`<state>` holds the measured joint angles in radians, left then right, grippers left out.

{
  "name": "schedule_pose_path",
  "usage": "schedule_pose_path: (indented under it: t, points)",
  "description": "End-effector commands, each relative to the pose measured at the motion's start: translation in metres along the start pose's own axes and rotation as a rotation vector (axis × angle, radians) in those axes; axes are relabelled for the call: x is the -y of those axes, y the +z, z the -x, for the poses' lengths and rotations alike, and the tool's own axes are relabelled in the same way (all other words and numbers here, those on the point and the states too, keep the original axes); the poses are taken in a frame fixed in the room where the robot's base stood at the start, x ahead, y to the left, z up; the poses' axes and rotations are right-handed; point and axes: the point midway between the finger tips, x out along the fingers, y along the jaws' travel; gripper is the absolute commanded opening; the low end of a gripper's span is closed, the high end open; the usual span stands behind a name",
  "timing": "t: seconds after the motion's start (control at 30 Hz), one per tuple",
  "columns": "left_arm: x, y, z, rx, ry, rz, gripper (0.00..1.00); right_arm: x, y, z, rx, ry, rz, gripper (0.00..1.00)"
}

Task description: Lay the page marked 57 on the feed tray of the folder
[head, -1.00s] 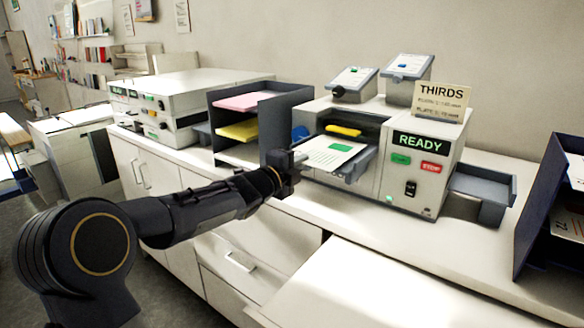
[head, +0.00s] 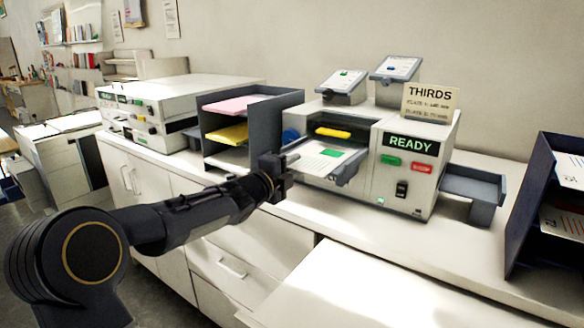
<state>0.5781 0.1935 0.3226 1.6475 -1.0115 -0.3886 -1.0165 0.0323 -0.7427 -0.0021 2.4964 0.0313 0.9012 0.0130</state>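A white page with a green patch (head: 322,160) lies on or just above the feed tray (head: 347,171) at the left front of the folder (head: 362,145). I cannot read its mark. The folder's panel reads READY. My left gripper (head: 284,170) is at the page's near left edge, in front of the tray. The fingers are small and dark, and I cannot tell whether they are shut on the page or apart from it. My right gripper is out of view.
A dark rack with pink and yellow paper (head: 232,132) stands left of the folder. A grey output tray (head: 472,190) juts from its right side. A sign marked THIRDS (head: 430,102) stands on top. A dark blue page rack (head: 548,205) is at the far right.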

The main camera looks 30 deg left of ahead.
Motion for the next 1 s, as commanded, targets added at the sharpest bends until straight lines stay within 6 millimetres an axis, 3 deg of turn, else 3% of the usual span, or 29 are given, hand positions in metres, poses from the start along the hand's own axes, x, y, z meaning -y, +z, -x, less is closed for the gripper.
schedule_pose_path:
  t: [0.17, 0.4, 0.6, 1.0]
  points:
    - [0.001, 0.0, 0.011, 0.001, -0.001, -0.002, 0.27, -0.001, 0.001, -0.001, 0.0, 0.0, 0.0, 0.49]
    - [0.0, 0.0, 0.052, 0.003, -0.001, -0.003, 0.27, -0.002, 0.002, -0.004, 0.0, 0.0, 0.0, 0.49]
    - [0.0, 0.0, 0.075, 0.001, 0.0, -0.002, 0.27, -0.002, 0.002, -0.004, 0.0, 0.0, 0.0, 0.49]
    - [0.0, 0.0, 0.078, 0.0, 0.0, 0.001, 0.27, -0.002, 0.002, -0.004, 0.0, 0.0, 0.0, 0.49]
